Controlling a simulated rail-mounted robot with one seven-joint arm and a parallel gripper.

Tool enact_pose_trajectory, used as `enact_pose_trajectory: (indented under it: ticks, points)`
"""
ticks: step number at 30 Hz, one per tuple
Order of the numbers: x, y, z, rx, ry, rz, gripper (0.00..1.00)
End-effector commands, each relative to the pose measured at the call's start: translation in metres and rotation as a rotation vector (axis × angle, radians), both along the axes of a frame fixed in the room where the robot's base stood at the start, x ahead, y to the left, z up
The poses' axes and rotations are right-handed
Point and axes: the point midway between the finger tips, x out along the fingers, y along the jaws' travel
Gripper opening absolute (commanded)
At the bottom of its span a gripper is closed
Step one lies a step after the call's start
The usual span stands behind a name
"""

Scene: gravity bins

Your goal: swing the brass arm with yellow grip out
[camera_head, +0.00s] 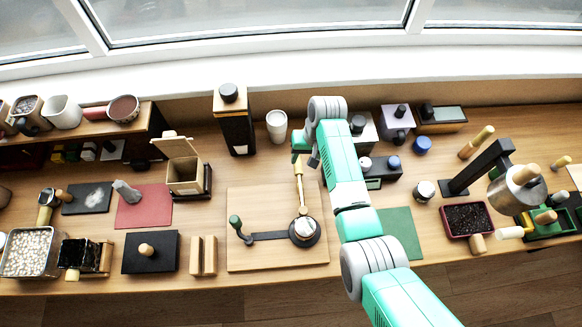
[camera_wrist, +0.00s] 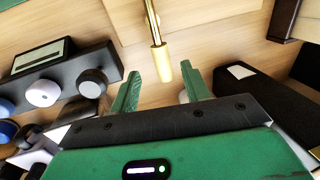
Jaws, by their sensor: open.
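The brass arm (camera_head: 302,199) runs from a dark round pivot (camera_head: 304,236) on a wooden board toward the back of the bench. Its yellow grip (camera_head: 298,168) is at the far end, just in front of my gripper (camera_head: 302,150). In the wrist view the yellow grip (camera_wrist: 160,64) appears end-on to my gripper (camera_wrist: 160,78), its tip in the gap between the two green fingers. My gripper is open and holds nothing. I cannot tell from these views how far above or below the grip the fingers are.
A dark lever with a green knob (camera_head: 235,222) extends left from the same pivot. A tall black box (camera_head: 235,130) and a white cup (camera_head: 277,126) stand behind the board (camera_head: 250,200). A dark knobbed unit (camera_wrist: 60,85) is left in the wrist view.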

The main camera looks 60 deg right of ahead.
Motion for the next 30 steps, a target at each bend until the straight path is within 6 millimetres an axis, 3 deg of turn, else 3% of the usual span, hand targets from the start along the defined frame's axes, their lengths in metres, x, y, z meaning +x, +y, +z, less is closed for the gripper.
enact_pose_trajectory:
  ticks: [9,20,21,28,30]
  points:
    - [0.01,0.006,-0.057,0.001,0.0,0.002,0.47]
    - [0.012,0.007,-0.067,-0.003,-0.002,0.001,0.47]
    - [0.012,0.007,-0.067,-0.003,-0.002,0.001,0.45]
    - [0.012,0.007,-0.067,-0.003,-0.002,0.001,0.0]
    - [0.012,0.007,-0.067,-0.003,-0.002,0.001,0.0]
